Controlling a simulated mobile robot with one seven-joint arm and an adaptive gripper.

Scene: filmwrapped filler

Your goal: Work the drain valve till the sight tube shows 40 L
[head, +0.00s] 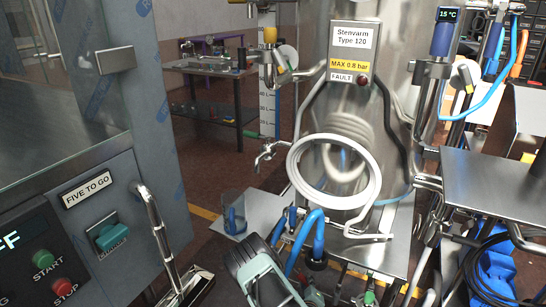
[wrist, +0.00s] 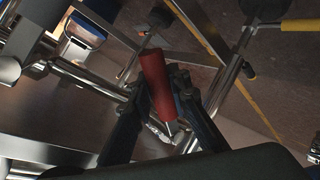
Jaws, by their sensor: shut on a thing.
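In the wrist view my gripper (wrist: 160,92) is shut on a red handle (wrist: 154,72), which stands tilted between the two dark fingers. The handle's thin metal stem shows below it; I cannot tell for sure that it belongs to the drain valve. In the head view part of my arm shows at the bottom middle, and the fingertips and red handle are hidden. The sight tube (head: 267,108) with its litre scale stands upright left of the steel tank (head: 352,100). Its level is too small to read. A small metal tap (head: 266,152) sits below it.
A white hose ring (head: 334,172) hangs on the tank's front. Blue hoses (head: 306,235) rise close to my arm. A control cabinet (head: 90,215) stands at the left, a steel table (head: 495,180) at the right. Open floor lies at the back left.

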